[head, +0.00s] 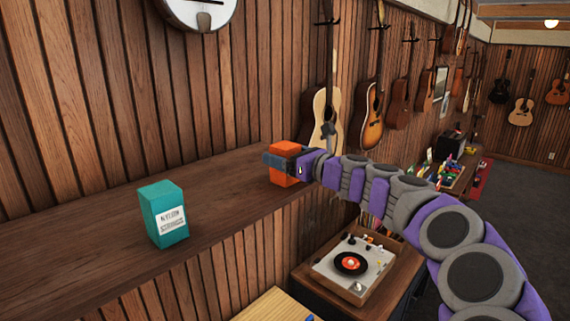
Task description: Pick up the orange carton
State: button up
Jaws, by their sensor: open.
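The orange carton (287,148) stands upright on the dark wooden ledge (90,222), near the ledge's right end. My gripper (272,160) is at the carton, and its grey finger and purple wrist cover the carton's middle. The carton's top and a lower strip show above and below the gripper. My gripper is open; the far finger is hidden, so I cannot tell whether either finger touches the carton. My purple and grey arm reaches in from the lower right.
A teal box (166,216) with a white label stands on the ledge to the left. A turntable (350,265) sits on a lower cabinet below the ledge's right end. Guitars (373,112) hang on the slatted wall behind. The ledge between box and carton is clear.

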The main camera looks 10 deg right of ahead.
jog(key=shift+s+a+r, duration=0.1)
jog(key=shift+s+a, duration=0.05)
jog(key=shift+a, duration=0.05)
jog(key=shift+d, duration=0.15)
jog(key=c, duration=1.1)
